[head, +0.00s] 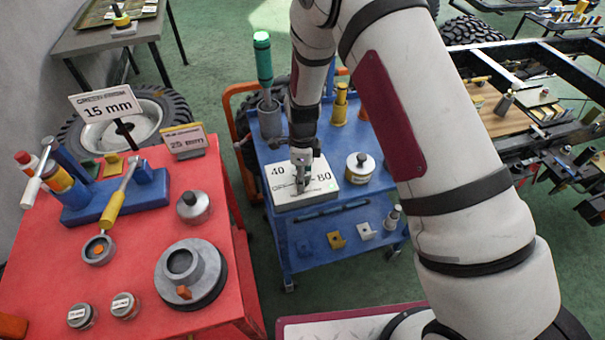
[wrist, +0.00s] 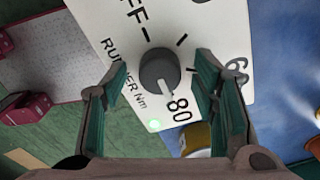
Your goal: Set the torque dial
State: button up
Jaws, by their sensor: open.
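A white torque panel (head: 322,193) lies on the blue cart, with 40 and 80 readable on it in the head view. In the wrist view the panel (wrist: 205,25) shows a round dark grey dial knob (wrist: 158,66), partly cut-off lettering ending in FF, "Nm", 80 and what looks like 60. A white mark on the knob points roughly towards 80. A small green light (wrist: 154,125) glows near the panel's edge. My gripper (wrist: 160,76) is open, with a fingertip on each side of the knob. In the head view my gripper (head: 303,176) hides most of the knob.
The blue cart (head: 310,235) also holds a round weight-like part (head: 359,168) and a green-handled tool (head: 263,65). A red table (head: 140,240) at left carries tools, jars and signs reading 15 mm (head: 106,104) and 25 mm (head: 185,140). A chassis frame stands at right.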

jog(key=c, duration=1.2)
